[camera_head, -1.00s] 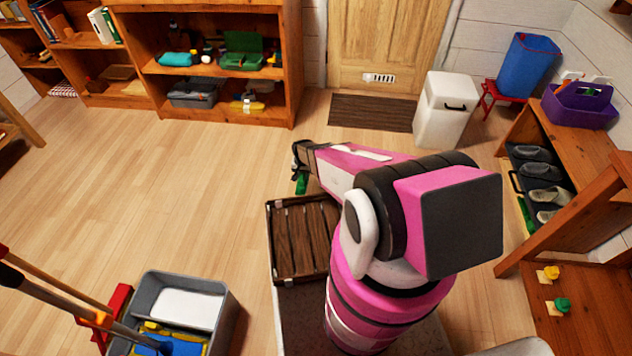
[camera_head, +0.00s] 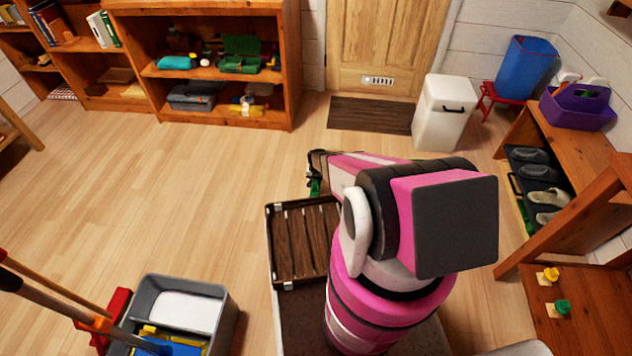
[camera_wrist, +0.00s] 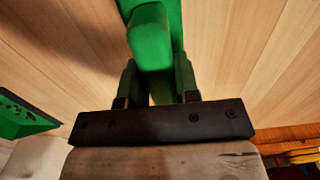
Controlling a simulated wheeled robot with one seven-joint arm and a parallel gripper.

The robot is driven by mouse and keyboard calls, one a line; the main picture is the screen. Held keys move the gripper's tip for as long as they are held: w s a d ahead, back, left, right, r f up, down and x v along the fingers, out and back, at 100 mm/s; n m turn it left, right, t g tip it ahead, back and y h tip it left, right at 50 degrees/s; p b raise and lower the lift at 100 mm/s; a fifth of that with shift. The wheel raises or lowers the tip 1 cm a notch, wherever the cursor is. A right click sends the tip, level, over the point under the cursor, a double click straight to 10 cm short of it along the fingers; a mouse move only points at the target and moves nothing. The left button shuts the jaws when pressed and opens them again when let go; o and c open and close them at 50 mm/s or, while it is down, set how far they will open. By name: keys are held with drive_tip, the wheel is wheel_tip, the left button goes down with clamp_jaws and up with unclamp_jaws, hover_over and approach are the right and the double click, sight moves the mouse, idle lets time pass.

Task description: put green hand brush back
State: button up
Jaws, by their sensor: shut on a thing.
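The green hand brush (camera_head: 315,187) is in my gripper (camera_head: 314,172), which is partly hidden behind my own arm in the head view. In the wrist view the brush (camera_wrist: 152,40) runs up from between the two fingers of my gripper (camera_wrist: 157,88), and the fingers are closed on it. Pale floorboards lie below the brush, and nothing is seen touching it. The far end of the brush is cut off by the top of the wrist view.
A dark slatted crate (camera_head: 298,242) sits just below the gripper in the head view. A grey mop bucket (camera_head: 222,318) stands at lower left. A shelf (camera_head: 215,75), a white bin (camera_head: 443,110), and a bench with a purple caddy (camera_head: 577,108) line the room. The middle floor is clear.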

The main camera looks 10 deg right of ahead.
drive_tip(key=shift+f, duration=0.15)
drive_tip(key=o, duration=1)
wheel_tip(320, 180, up, 12)
drive_tip(key=s+r+n, duration=0.1)
drive_tip(key=s+r, duration=0.6)
drive_tip(key=r, duration=0.5)
drive_tip(key=s+r+n, duration=0.1)
drive_tip(key=s+r, duration=0.6)
drive_tip(key=r, duration=0.5)
drive_tip(key=s+r+n, duration=0.1)
drive_tip(key=s+r, duration=0.6)
drive_tip(key=r, duration=0.6)
drive_tip(key=shift+s+n, duration=0.1)
drive_tip(key=shift+n, duration=0.2)
